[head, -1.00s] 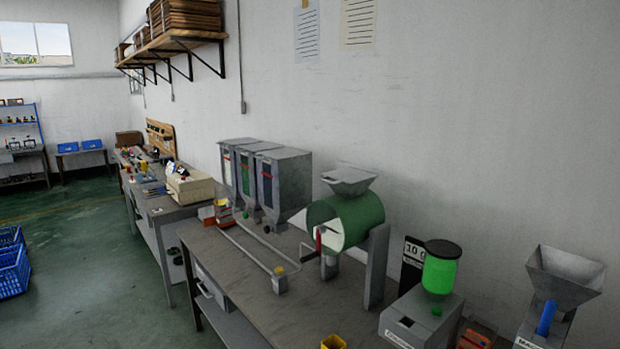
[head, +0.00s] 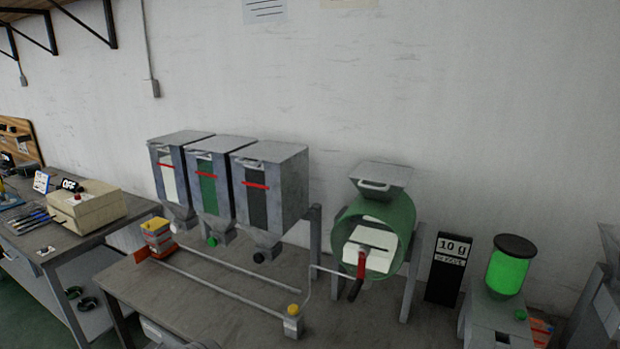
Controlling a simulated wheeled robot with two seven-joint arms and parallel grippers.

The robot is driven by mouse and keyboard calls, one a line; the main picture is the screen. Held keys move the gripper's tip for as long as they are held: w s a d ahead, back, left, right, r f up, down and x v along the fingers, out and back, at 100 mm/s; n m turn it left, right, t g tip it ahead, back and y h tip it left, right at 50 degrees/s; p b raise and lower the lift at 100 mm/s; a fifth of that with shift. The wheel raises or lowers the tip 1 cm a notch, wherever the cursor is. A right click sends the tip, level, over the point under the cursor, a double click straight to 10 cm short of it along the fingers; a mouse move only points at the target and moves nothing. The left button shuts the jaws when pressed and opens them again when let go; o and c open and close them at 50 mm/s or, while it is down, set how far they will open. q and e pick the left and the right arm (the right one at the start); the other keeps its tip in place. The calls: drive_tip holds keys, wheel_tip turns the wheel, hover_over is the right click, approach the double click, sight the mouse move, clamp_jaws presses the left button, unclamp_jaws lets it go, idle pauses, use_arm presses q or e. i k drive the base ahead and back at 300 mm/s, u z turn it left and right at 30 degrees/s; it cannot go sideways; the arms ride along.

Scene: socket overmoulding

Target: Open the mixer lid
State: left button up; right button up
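The mixer is a green drum (head: 400,216) on grey legs, right of centre on the workbench in the head view. On its top sits a grey funnel-shaped hopper with a flat lid (head: 384,178) that bears a light handle (head: 374,185). The lid appears shut. A white panel (head: 371,247) shows at the drum's front, with a crank that has a red handle (head: 361,263) before it. Neither of my grippers shows in the view.
Three grey hoppers (head: 270,190) with coloured windows stand left of the mixer. Rails (head: 220,262) run along the bench to a post with a yellow knob (head: 293,309). A "10 g" sign (head: 447,268) and a green-jar dispenser (head: 507,266) stand to the right.

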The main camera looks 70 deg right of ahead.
sight(389, 173)
drive_tip(key=i, duration=1.15)
drive_tip(key=z, duration=2.1)
